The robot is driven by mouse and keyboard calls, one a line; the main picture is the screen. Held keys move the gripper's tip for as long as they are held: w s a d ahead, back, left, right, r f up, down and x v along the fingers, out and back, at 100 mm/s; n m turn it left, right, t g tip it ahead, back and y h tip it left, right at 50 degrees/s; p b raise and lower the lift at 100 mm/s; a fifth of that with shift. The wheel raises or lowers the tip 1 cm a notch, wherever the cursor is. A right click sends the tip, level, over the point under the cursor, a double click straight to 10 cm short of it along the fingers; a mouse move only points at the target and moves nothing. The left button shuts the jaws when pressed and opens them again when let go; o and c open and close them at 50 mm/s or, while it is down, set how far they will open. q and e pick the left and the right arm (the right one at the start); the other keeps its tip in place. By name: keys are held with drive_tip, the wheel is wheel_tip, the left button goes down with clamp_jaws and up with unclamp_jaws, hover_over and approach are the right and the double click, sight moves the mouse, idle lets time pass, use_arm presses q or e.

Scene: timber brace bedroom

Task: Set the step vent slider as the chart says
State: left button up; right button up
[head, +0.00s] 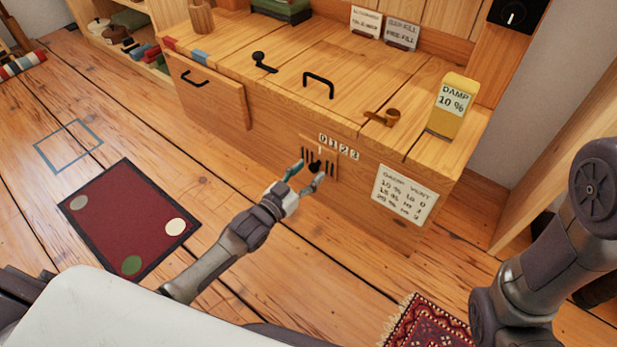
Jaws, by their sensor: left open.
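The step vent (332,168) is a dark slotted grille low on the wooden step's front, with a 0 1 2 3 scale (338,146) above it. A dark slider knob (315,166) shows at the grille, close to my fingertips; I cannot tell which number it stands at. My left gripper (306,176) is open in front of the grille, its fingers near the knob. I cannot tell whether they touch it. The white chart (403,195) is right of the vent; its top line seems to pair 10 % with 0, the rest is blurred. The yellow damp gauge (452,106) reads DAMP 10 %. My right gripper is out of view.
The step's top holds a black handle (318,82), a black lever (263,63) and a brass latch (382,117). A dark red mat (130,215) lies on the floor at left, a patterned rug (433,325) at the bottom. Bare floorboards lie between.

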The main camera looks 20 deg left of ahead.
sight(329, 167)
use_arm(q)
drive_tip(key=shift+w+d, duration=0.1)
drive_tip(key=shift+w, duration=0.2)
clamp_jaws()
drive_tip(key=shift+s+d+r+p, duration=0.15)
drive_tip(key=shift+s+d+p, duration=0.1)
drive_tip(key=shift+d+p, duration=0.35)
drive_tip(key=shift+s+d+r+p, duration=0.1)
drive_tip(key=shift+s+d+p, duration=0.1)
drive_tip(key=shift+d+p, duration=0.3)
drive_tip(key=shift+s+d+f, duration=0.1)
drive_tip(key=shift+d+f, duration=0.05)
drive_tip(key=shift+d, duration=0.25)
unclamp_jaws()
